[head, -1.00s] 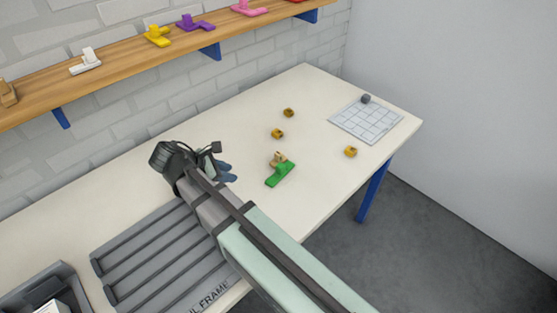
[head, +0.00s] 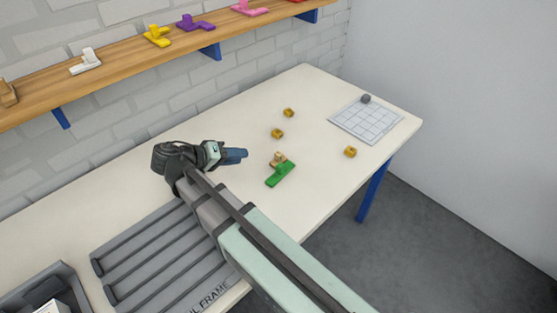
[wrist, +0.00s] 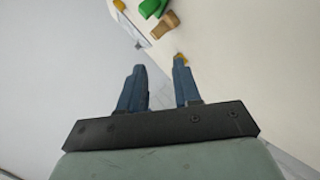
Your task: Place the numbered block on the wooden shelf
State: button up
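My gripper (head: 238,155) is over the table left of the small blocks. In the wrist view its two blue fingers (wrist: 158,78) stand apart with nothing held between them. A tan block (head: 279,157) stands against a green T-like piece (head: 281,174); both also show at the top of the wrist view, the tan block (wrist: 165,25) and the green piece (wrist: 151,7). Small ochre blocks lie apart: one (head: 277,133), one (head: 288,112) and one (head: 350,152). No number is legible on any block. The wooden shelf (head: 118,59) runs along the brick wall.
The shelf carries white (head: 85,62), yellow (head: 157,36), purple (head: 195,23) and pink (head: 249,8) pieces. A gridded board (head: 366,121) with a grey knob lies at the table's far right. A grey ribbed tray (head: 160,250) and a dark bin (head: 45,285) are at front left.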

jog(key=m, duration=1.3)
send_near(276, 156)
jog(key=x, duration=0.3)
jog(key=shift+w+d+r, duration=0.25)
jog(key=shift+w, duration=0.1)
jog(key=shift+f+x, duration=0.2)
jog(key=shift+x, duration=1.15)
jog(key=shift+f+x, duration=0.2)
jog(key=shift+x, duration=1.15)
jog(key=shift+s+a, duration=0.15)
jog(key=shift+s, duration=0.05)
jog(key=shift+c, duration=0.2)
grip_shut()
